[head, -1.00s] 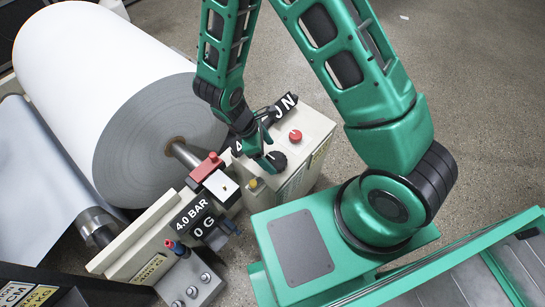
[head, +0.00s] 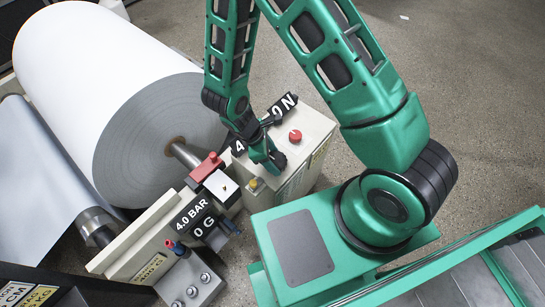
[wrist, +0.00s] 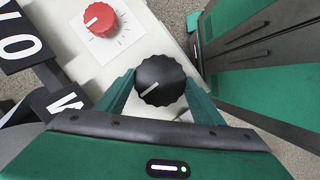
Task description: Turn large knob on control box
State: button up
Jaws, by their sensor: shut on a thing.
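The control box (head: 312,128) is a cream box with a red knob (head: 295,135) on its top, also seen in the wrist view (wrist: 99,19). The large black knob (wrist: 160,80) has a ribbed rim and a white pointer line aimed to the lower left. My gripper (head: 272,162) is over the box top, with its green fingers on either side of the black knob and shut on it. In the head view the fingers hide part of the knob.
A big white paper roll (head: 110,75) stands behind on the left. Black label plates border the box. Grey floor lies open behind.

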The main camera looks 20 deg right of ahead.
jog(key=shift+w+m, duration=0.15)
jog(key=shift+m, duration=0.25)
jog(key=m+g, duration=0.1)
jog(key=m, duration=0.1)
jog(key=shift+w+d+m, duration=0.1)
jog(key=shift+m, duration=0.3)
jog(key=m+g+y, duration=0.1)
jog(key=m, duration=0.2)
jog(key=shift+w+m, duration=0.1)
jog(key=shift+m, duration=0.2)
jog(key=m, duration=0.1)
jog(key=m+y, duration=0.1)
jog(key=m, duration=0.1)
jog(key=shift+w+d+m+g+y, duration=0.1)
jog(key=shift+d+m+g+y, duration=0.1)
jog(key=shift+m+g+y, duration=0.15)
jog(key=shift+d+m+g+y, duration=0.15)
jog(key=shift+m+y, duration=0.2)
jog(key=shift+m, duration=0.55)
jog(key=shift+a+m+g+y, duration=0.1)
jog(key=shift+m+y, duration=0.2)
jog(key=shift+m, duration=0.55)
jog(key=o, duration=1)
jog(key=shift+o, duration=0.2)
